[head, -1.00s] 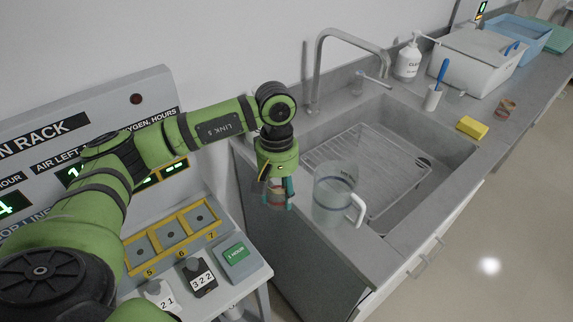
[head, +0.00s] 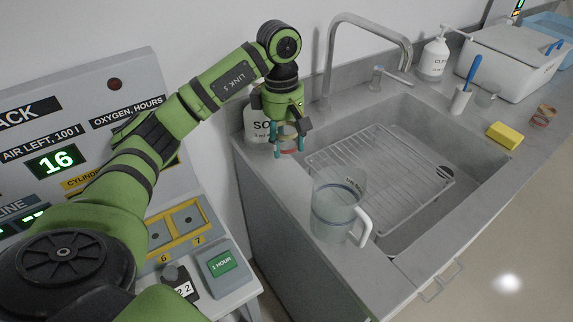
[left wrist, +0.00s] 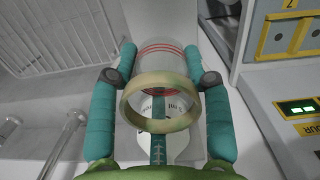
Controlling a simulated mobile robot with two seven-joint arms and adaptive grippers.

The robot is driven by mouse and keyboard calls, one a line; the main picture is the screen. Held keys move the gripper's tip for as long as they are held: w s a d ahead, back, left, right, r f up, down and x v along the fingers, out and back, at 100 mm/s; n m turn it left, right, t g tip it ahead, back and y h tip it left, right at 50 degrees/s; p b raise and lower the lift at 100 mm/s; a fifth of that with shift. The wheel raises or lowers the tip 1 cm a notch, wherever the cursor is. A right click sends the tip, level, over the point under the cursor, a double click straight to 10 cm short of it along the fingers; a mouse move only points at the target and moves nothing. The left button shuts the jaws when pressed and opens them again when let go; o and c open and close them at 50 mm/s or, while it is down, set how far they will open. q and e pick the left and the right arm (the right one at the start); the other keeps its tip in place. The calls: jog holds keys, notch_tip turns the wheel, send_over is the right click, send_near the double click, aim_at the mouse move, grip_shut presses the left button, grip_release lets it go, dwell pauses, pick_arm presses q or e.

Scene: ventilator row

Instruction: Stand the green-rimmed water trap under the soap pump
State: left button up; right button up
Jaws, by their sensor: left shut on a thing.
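My left gripper (head: 289,151) is shut on the water trap, a clear cup with red lines (left wrist: 160,55) and an olive-tan rim (left wrist: 162,103) in the left wrist view. Its teal fingers grip both sides. In the head view the trap (head: 287,141) is partly hidden by the fingers. The soap pump (head: 256,125), a white bottle lettered "SO", stands at the counter's back left corner, just left of and behind the trap. The arm and gripper hide its top. I cannot tell whether the trap touches the counter. My right gripper is not in view.
A clear jug (head: 337,205) stands on the near left counter. The sink holds a wire rack (head: 380,170). A tap (head: 330,75), another white pump bottle (head: 433,60), a yellow sponge (head: 503,136) and a small banded cup (head: 543,116) are farther right.

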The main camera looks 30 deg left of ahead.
aim_at(287, 175)
pick_arm(q)
notch_tip(287, 175, down, 3)
jog(key=shift+f+p, duration=0.1)
jog(key=shift+p, duration=0.2)
notch_tip(287, 175, down, 3)
jog(key=shift+f+p, duration=0.15)
jog(key=shift+p, duration=0.25)
jog(key=shift+f, duration=0.5)
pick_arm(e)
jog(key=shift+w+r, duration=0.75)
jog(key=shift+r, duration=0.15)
pick_arm(q)
jog(key=o, duration=1.1)
jog(key=shift+f, duration=0.1)
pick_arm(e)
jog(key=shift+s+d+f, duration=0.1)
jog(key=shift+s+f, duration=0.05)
